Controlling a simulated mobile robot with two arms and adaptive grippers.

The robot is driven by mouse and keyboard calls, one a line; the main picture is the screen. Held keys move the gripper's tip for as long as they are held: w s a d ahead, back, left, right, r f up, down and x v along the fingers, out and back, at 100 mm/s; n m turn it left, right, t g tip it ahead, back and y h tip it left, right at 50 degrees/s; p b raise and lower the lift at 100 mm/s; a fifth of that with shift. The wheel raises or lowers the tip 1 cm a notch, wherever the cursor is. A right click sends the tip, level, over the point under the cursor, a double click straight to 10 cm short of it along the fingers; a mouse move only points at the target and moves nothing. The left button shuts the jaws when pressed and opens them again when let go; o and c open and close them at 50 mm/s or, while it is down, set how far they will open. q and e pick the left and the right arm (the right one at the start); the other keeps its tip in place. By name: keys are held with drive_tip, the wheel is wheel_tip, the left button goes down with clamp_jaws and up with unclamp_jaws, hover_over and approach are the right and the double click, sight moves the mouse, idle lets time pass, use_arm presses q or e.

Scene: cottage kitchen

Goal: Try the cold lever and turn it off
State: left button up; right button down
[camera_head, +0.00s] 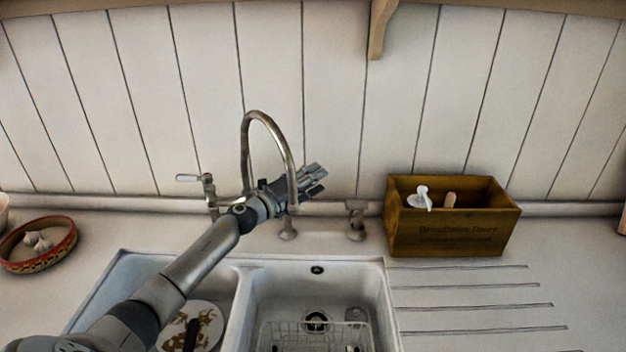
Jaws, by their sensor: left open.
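A tall curved metal faucet spout (247,135) stands behind the sink. A tap with a lever (190,177) pointing left stands to its left, partly behind my arm. A second tap (355,220) stands to its right, with its lever seen nearly end-on. No mark shows which one is cold. No water stream is visible under the spout. My left gripper (318,180) is open and empty. It is beside the spout, up and to the left of the right tap, apart from that tap in the picture. My right gripper is out of view.
A wooden box (450,240) with a white pump bottle (420,197) stands right of the taps. A red bowl (40,262) of garlic sits left.

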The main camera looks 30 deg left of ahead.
use_arm(q)
drive_tip(key=c, duration=0.6)
drive_tip(key=shift+c, duration=1.4)
clamp_jaws()
